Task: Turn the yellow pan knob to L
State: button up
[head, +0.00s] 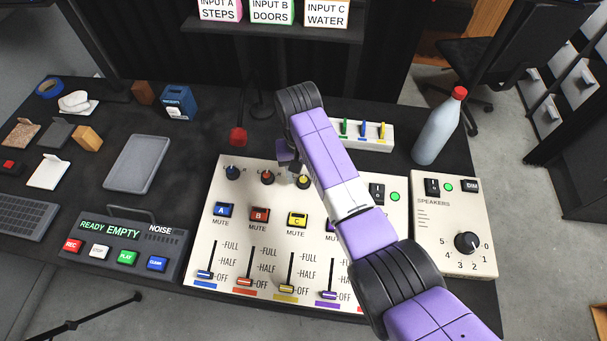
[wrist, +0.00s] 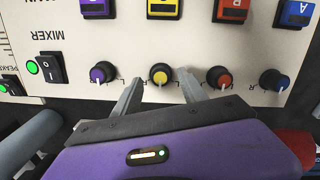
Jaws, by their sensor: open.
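The yellow pan knob (head: 303,181) is the third in the row of pan knobs at the top of the cream mixer panel, partly beside my arm in the head view. In the wrist view, which shows the panel upside down, the yellow knob (wrist: 161,72) has L and R marks by it; its exact pointer direction is too small to tell. My gripper (wrist: 158,78) is open, with one fingertip on each side of the yellow knob and gaps showing. I cannot tell how far the tips are above the panel. In the head view my gripper (head: 289,160) is mostly hidden behind the wrist.
The red-orange knob (wrist: 219,77) and purple knob (wrist: 103,73) stand close on either side. The blue knob (head: 233,172) is farther left. Mute buttons (head: 259,215) and sliders (head: 291,288) lie below. A red-tipped microphone (head: 238,137) and a bottle (head: 438,130) stand nearby.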

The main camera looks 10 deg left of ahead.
jog(key=shift+f, duration=0.8)
grip_shut()
jog(key=shift+n, duration=0.4)
jog(key=n+p, duration=0.1)
jog(key=n, duration=0.3)
jog(key=shift+r+n+h, duration=0.1)
jog(key=shift+n+h, duration=0.3)
jog(key=n+t+p, duration=0.1)
jog(key=n+p, duration=0.1)
jog(key=n, duration=0.4)
jog(key=shift+a, duration=0.1)
jog(key=shift+n, duration=0.3)
